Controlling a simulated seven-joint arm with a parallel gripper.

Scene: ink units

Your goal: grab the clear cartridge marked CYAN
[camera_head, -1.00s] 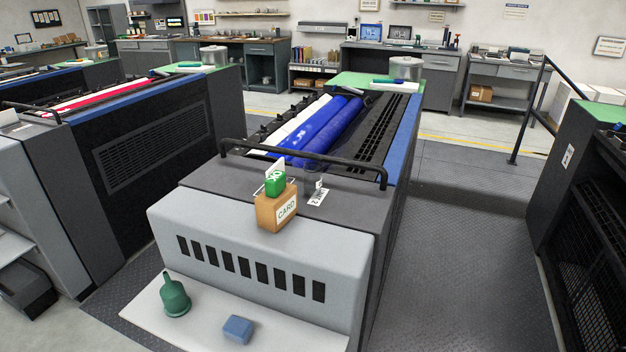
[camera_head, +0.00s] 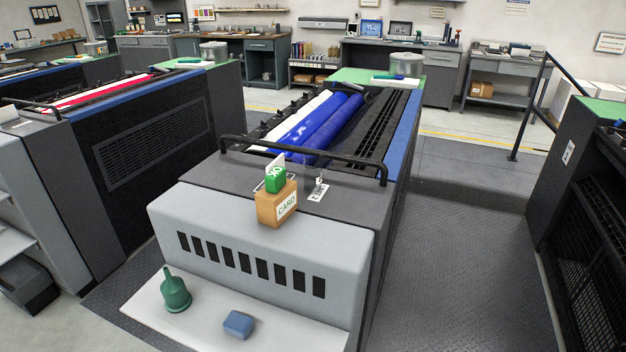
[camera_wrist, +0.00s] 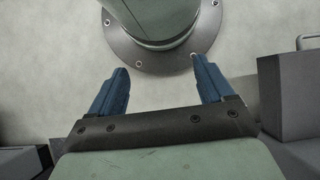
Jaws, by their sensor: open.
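A small clear, see-through item (camera_head: 313,176) stands on the dark top of the middle press in the head view, just right of the green box. It looks like the clear cartridge, but I cannot read CYAN on it. A white tag (camera_head: 318,193) with dark marks lies at its right front. The brown CARD box (camera_head: 277,205) and green box (camera_head: 275,180) are close on its left. My gripper (camera_wrist: 160,66) shows only in the wrist view, its two blue fingers open and apart with nothing between them, above pale floor. The cartridge is not in the wrist view.
A black rail (camera_head: 303,158) crosses behind the small items, before the blue rollers (camera_head: 318,126). On the white front shelf (camera_head: 205,319) are a green bottle (camera_head: 175,291) and a blue block (camera_head: 239,324). Open floor (camera_head: 455,250) lies right of the press.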

